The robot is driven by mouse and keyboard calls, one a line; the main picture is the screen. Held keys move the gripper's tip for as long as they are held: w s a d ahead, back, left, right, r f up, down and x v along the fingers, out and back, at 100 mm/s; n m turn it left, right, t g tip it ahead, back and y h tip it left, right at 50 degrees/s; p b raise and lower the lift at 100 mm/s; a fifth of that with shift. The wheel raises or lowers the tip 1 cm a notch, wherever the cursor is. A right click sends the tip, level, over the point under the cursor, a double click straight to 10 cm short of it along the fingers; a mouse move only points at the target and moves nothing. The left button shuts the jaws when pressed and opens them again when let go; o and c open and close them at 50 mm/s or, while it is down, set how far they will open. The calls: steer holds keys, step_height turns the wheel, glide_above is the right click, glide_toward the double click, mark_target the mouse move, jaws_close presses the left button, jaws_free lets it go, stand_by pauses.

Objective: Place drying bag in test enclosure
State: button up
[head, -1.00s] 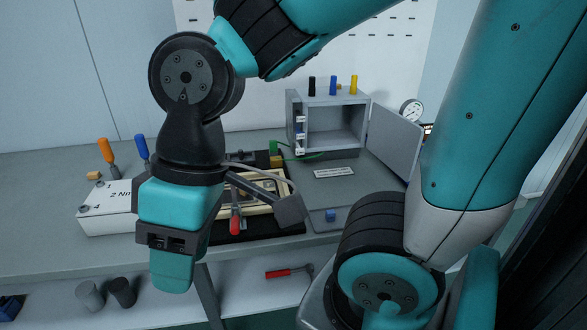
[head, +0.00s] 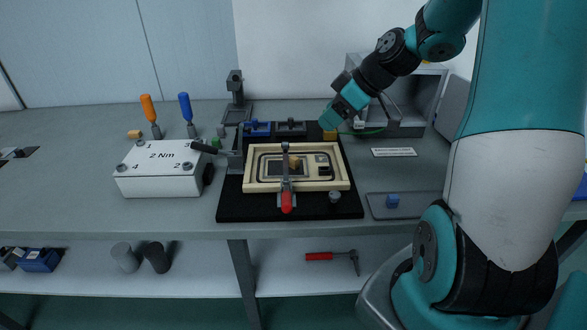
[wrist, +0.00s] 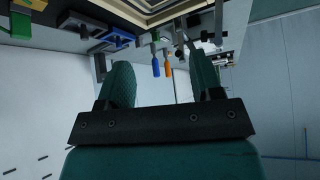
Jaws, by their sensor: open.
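The grey box-shaped enclosure (head: 408,98) stands at the back right with its door (head: 453,104) open; my arm hides part of it. No thing is plainly recognisable as a drying bag. A small blue block (head: 392,201) lies on a flat grey tray (head: 420,208) in front of the enclosure. My gripper (head: 334,114) is in the air left of the enclosure, above the back of the black mat. In the wrist view my gripper's two fingers (wrist: 160,65) are apart with nothing between them.
A beige panel frame (head: 262,182) with a red-handled clamp (head: 286,196) sits on the black mat (head: 235,212). A white 2 Nm box (head: 158,180) and orange (head: 149,110) and blue (head: 186,107) screwdrivers stand left. The far left bench is mostly clear.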

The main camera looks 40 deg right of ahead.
steer(key=d+f, duration=0.1)
steer(key=f, duration=0.1)
glide_above(295, 158)
steer(key=s+d, duration=0.1)
steer(key=s, duration=0.1)
steer(key=f, duration=0.8)
steer(key=shift+s+d, duration=0.15)
steer(key=shift+s, duration=0.05)
steer(key=shift+s+d+f+p+x, duration=0.1)
steer(key=shift+d+p+x, duration=0.1)
steer(key=shift+x, duration=0.7)
steer(key=shift+s+d+f+p+x, duration=0.1)
steer(key=shift+p+x, duration=0.1)
steer(key=shift+x, duration=0.7)
steer(key=shift+d+f+p+x, duration=0.1)
steer(key=shift+p+x, duration=0.1)
steer(key=shift+x, duration=0.7)
jaws_close()
